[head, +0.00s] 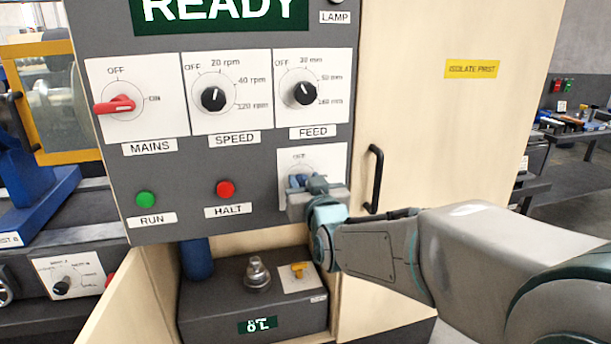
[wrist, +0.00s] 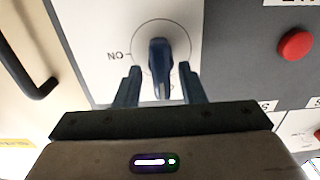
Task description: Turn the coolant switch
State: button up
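A switch with a blue handle sits on a white plate (head: 312,160) at the lower right of the grey panel. Its name label is hidden behind my gripper. In the wrist view, which is upside down, the blue handle (wrist: 160,64) stands along the picture's vertical. A pale mark at its lower end points toward where OFF is in the head view; ON is to the side. My gripper (head: 302,187) is at the switch. In the wrist view my gripper (wrist: 160,80) is open, one finger on each side of the handle, with visible gaps.
The red MAINS handle (head: 115,104), SPEED knob (head: 213,98), FEED knob (head: 304,93), green RUN button (head: 146,199) and red HALT button (head: 225,189) share the panel. A black door handle (head: 374,180) stands out close to the right of my gripper. A dark box (head: 215,305) is below.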

jog(key=shift+a, duration=0.15)
jog(key=shift+c, duration=0.3)
grip_shut()
